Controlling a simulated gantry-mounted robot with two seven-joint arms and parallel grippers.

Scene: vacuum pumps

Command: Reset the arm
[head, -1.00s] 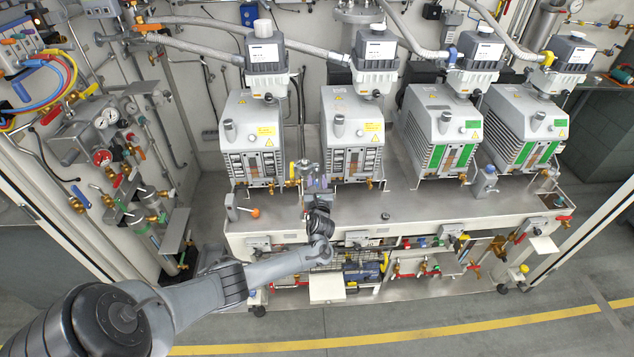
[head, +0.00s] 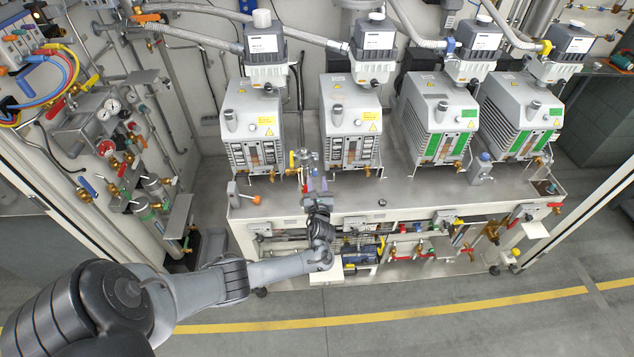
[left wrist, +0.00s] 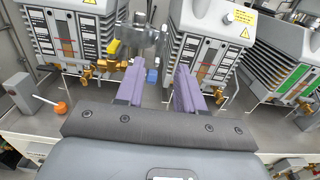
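My left arm (head: 200,290) comes in from the lower left of the head view and reaches to the front of the pump bench. My left gripper (head: 314,180) is over the bench between the two left pumps. In the left wrist view, its two purple fingers (left wrist: 158,84) stand wide apart with nothing between their tips. A metal fitting with a blue part (left wrist: 152,75) shows beyond and between the fingers; I cannot tell whether they touch it. My right gripper is in neither view.
Several grey vacuum pumps (head: 253,125) stand in a row on the metal bench (head: 400,190). An orange-knobbed lever (head: 256,199) is left of my gripper. Brass valves line the bench front. Gauges and hoses (head: 102,125) cover the left wall. The floor in front (head: 430,285) is clear.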

